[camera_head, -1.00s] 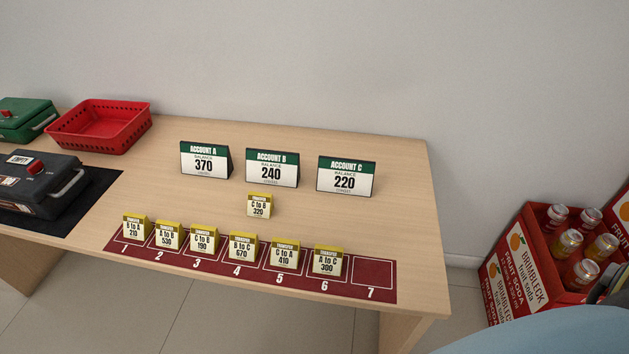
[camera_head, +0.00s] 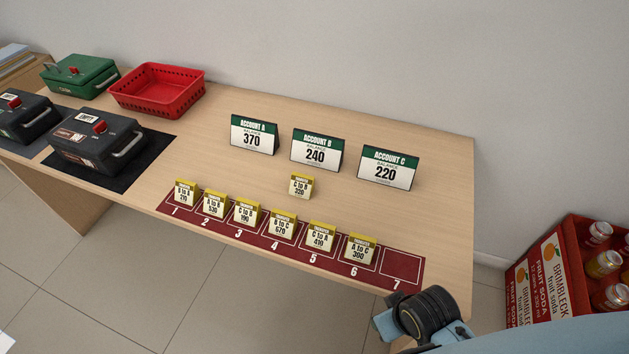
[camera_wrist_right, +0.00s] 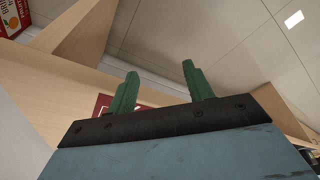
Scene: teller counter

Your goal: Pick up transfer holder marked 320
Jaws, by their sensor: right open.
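The transfer holder marked 320 (camera_head: 301,187) is a small yellow-topped white block reading C to B. It stands upright on the wooden counter, behind the numbered red mat and in front of the Account B sign (camera_head: 316,152). My right gripper (camera_wrist_right: 157,83) is open and empty in the right wrist view, its green fingers apart beside the counter. In the head view only part of my right arm shows at the lower right, at the counter's front right corner, well away from the holder. My left gripper is not in view.
The red mat (camera_head: 403,265) holds several other transfer holders in slots 1 to 6; slot 7 is empty. Account A (camera_head: 254,136) and Account C (camera_head: 388,169) signs stand behind. A red basket (camera_head: 157,92) and metal boxes are at left. A soda crate (camera_head: 545,262) stands at right.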

